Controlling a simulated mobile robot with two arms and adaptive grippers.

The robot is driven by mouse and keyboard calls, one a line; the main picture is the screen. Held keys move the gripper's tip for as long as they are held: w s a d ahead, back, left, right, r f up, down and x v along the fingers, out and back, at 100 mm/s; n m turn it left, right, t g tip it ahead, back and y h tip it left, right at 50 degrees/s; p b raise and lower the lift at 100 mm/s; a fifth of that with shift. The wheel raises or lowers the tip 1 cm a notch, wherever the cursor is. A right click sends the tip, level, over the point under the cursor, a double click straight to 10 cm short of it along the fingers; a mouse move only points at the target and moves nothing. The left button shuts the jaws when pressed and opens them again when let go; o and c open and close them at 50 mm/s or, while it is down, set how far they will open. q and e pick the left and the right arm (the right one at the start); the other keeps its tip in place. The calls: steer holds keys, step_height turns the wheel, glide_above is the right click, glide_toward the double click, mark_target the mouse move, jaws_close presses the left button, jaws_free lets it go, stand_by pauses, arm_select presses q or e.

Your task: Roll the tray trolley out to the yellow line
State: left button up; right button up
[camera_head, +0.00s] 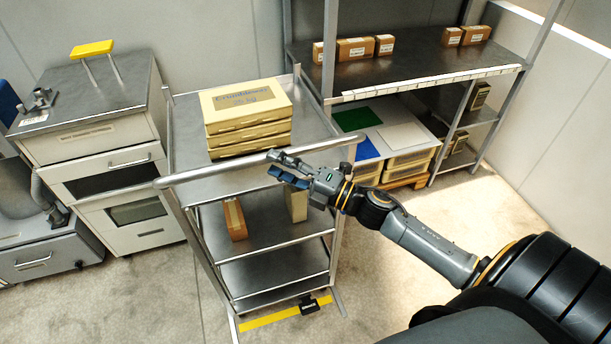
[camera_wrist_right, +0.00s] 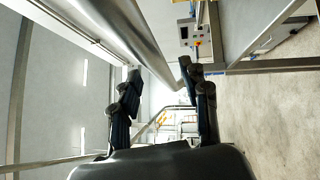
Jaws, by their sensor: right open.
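The tray trolley (camera_head: 190,190) is a grey metal frame with several shelves, standing left of centre in the head view. Its rounded push bar (camera_head: 205,174) runs across the near side at top-shelf height. My right gripper (camera_head: 273,163) is open at the right part of this bar. In the right wrist view the bar (camera_wrist_right: 135,35) runs diagonally to the open fingers (camera_wrist_right: 158,82); I cannot tell whether they straddle it. The yellow line (camera_head: 270,319) lies on the floor at the trolley's near foot, partly hidden by its frame. My left gripper is out of view.
Stacked cartons (camera_head: 248,118) sit on the trolley's top, with boxes (camera_head: 235,218) on a lower shelf. A metal cabinet (camera_head: 95,110) with a yellow handle stands close on the left. A metal rack (camera_head: 410,68) stands behind right. The near floor (camera_head: 150,300) is clear.

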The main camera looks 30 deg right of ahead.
steer(key=v, duration=0.7)
steer(key=shift+s+d, duration=0.15)
steer(key=shift+s, duration=0.15)
steer(key=d+f+m+h, duration=0.3)
steer(key=f+m+h, duration=0.15)
steer(key=f, duration=0.55)
steer(key=d+f+m+h, duration=0.3)
steer(key=d+f+m, duration=0.15)
steer(key=f, duration=0.45)
steer(key=s+f+m+g+h+b, duration=0.1)
steer(key=s+f+m+g+h, duration=0.35)
steer(key=f, duration=1.35)
steer(key=s+a+f+m+g+y, duration=0.1)
steer(key=s+a+f+m+g, duration=0.15)
steer(key=s+f, duration=0.45)
steer(key=s+a+f+m+g, duration=0.1)
steer(key=s+f+m+g, duration=0.25)
steer(key=s+f, duration=0.4)
steer(key=s+a+f+m+g, duration=0.2)
steer(key=s+a+f, duration=0.2)
steer(key=s, duration=0.5)
steer(key=s+a+f+m+g+b, duration=0.1)
steer(key=s+a+f+m+g, duration=0.1)
steer(key=s, duration=0.8)
step_height(320, 180, down, 3)
steer(key=a+g, duration=0.1)
steer(key=a, duration=0.1)
steer(key=shift+a+y, duration=0.3)
steer(key=shift+a, duration=0.05)
